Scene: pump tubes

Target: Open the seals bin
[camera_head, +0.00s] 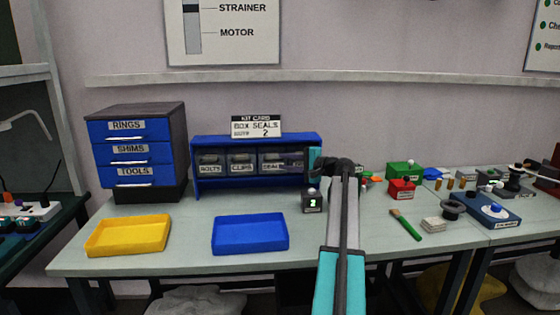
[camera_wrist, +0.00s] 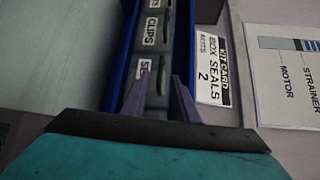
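My gripper (camera_head: 296,162) is in front of the rack's right part and hides what is there. In the wrist view my gripper (camera_wrist: 161,80) has its two fingers apart, with nothing clearly held. I cannot tell whether they touch the bin.
The bolts bin (camera_head: 209,163) and clips bin (camera_head: 241,163) are to the left in the blue rack (camera_head: 197,170). A kit card (camera_head: 257,127) stands on top. A blue tray (camera_head: 250,234) and yellow tray (camera_head: 128,236) lie in front. A small numbered block (camera_head: 312,202) stands below my gripper.

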